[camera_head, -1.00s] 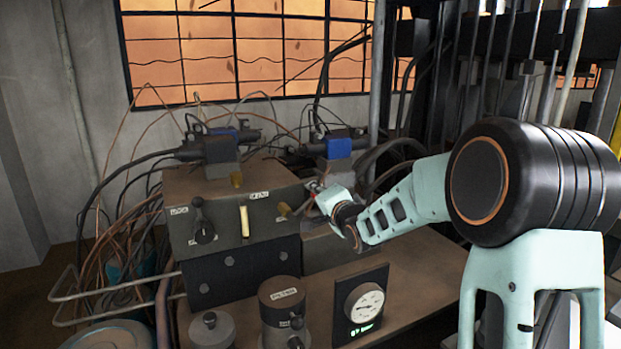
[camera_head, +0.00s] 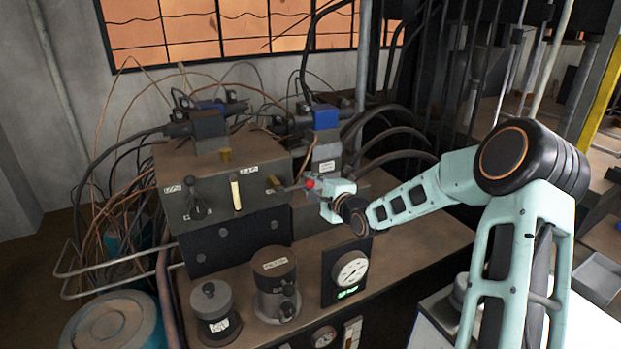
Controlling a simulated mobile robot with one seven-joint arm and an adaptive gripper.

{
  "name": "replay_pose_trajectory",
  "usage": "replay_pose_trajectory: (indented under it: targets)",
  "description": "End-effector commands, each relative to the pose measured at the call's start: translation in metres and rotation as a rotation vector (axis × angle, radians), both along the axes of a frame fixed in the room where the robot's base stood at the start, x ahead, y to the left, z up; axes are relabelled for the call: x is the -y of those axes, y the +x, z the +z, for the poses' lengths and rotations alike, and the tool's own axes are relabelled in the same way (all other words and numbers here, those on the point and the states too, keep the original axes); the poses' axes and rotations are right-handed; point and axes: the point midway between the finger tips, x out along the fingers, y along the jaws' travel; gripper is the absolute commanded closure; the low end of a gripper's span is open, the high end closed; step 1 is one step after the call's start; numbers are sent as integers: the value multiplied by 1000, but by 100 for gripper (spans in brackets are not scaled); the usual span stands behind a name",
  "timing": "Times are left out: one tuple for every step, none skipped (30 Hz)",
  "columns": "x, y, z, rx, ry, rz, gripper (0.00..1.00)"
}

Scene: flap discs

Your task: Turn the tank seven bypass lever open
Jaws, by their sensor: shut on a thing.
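A dark metal box (camera_head: 225,203) with small white labels stands on the bench at centre-left; the labels are too small to read. From a brass fitting (camera_head: 273,183) on its right side, a thin lever (camera_head: 290,187) runs out to the right, roughly level, and ends in a red knob (camera_head: 310,184). My gripper (camera_head: 316,188) reaches in from the right and is shut at the red knob. The fingertips are small and partly hidden, so their exact grip on the knob is unclear. I cannot tell from the labels which tank this lever serves.
The box front also carries a black knob (camera_head: 195,205) and a pale upright handle (camera_head: 236,194). A round gauge (camera_head: 351,271), a dark cylinder (camera_head: 275,285) and a grey-topped cylinder (camera_head: 211,305) stand in front. Cables crowd the left and back. The bench right of the gauge is clear.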

Motion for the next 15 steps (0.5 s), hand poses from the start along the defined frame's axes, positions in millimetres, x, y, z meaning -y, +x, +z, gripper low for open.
replay_pose_trajectory:
  targets:
    - [1, 1, 1, 0, 6, -3, 100]
    - [1, 1, 1, -1, 9, -2, 100]
    - [1, 1, 1, -1, 11, -2, 100]
    - [1, 1, 0, -2, 12, -2, 100]
    - [0, 1, 0, -2, 13, -2, 100]
    - [0, 1, 0, -3, 13, -1, 100]
    - [0, 1, 0, -3, 13, -1, 100]
    - [0, 1, 0, -3, 13, -1, 100]
    - [0, 1, 0, -3, 13, -1, 100]
    - [0, 1, 0, -3, 13, -1, 100]
    - [0, 1, 0, -3, 13, -1, 100]
    - [0, 1, 0, -3, 13, -1, 100]
    - [0, 1, 0, -3, 13, -1, 100]
    - [0, 1, 0, -3, 13, -1, 100]
    - [0, 1, 0, -4, 13, -1, 75]
